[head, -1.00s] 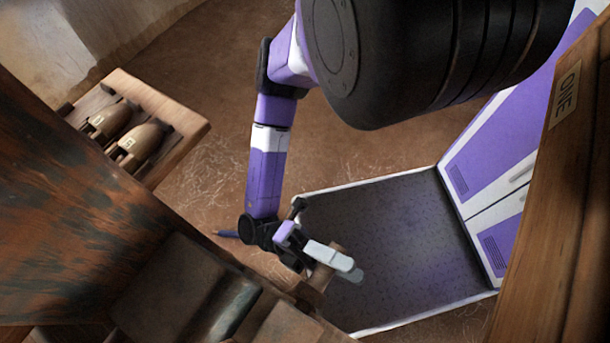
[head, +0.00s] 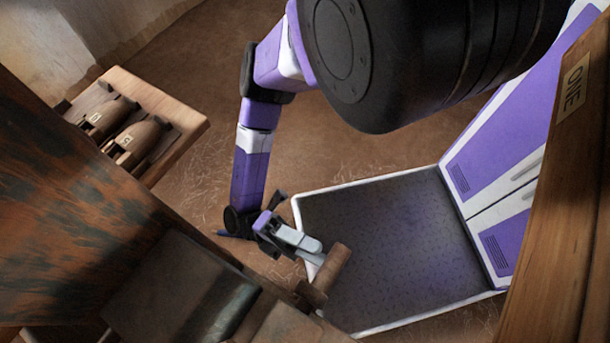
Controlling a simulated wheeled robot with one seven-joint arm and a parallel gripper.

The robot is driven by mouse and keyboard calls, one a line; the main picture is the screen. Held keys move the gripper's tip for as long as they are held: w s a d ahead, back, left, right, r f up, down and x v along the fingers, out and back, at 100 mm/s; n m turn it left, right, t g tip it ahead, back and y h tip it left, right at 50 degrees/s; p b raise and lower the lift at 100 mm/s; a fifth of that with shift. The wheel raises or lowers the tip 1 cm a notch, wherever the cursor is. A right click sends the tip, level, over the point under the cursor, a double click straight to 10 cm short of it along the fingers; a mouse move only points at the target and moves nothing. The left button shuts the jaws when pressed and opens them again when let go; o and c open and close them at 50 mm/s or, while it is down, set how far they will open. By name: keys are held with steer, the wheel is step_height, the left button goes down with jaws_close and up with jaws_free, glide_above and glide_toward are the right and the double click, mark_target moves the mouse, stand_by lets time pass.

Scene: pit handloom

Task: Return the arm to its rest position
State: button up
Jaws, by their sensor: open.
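My arm hangs down through the middle of the head view, bent at the elbow. My gripper (head: 318,254) is at its lower end, with pale fingers pointing right and down. It is open and I see nothing held in it. The fingertips appear beside a short round wooden peg (head: 332,268) on the loom's near timber. I cannot tell from this angle whether they touch it.
A dark, worn loom beam (head: 70,190) fills the left. A wooden shelf (head: 185,135) beyond it holds two shuttles (head: 135,143). A wooden post labelled ONE (head: 565,160) stands at the right. Earthen floor (head: 190,60) lies open behind my arm.

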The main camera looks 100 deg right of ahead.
mark_target(342, 267)
steer(key=shift+w+d+f, duration=0.4)
steer(key=p+x, duration=0.1)
steer(key=x, duration=0.6)
steer(key=shift+s+a+r, duration=0.1)
steer(key=shift+r, duration=0.15)
steer(key=shift+s+a+r, duration=0.1)
steer(key=shift+s+a, duration=0.15)
steer(key=shift+a, duration=0.05)
steer(key=shift+a+b, duration=0.1)
steer(key=shift+b, duration=0.35)
steer(key=shift+s+g+y, duration=0.1)
steer(key=shift+g+y, duration=0.2)
steer(key=shift+r, duration=0.15)
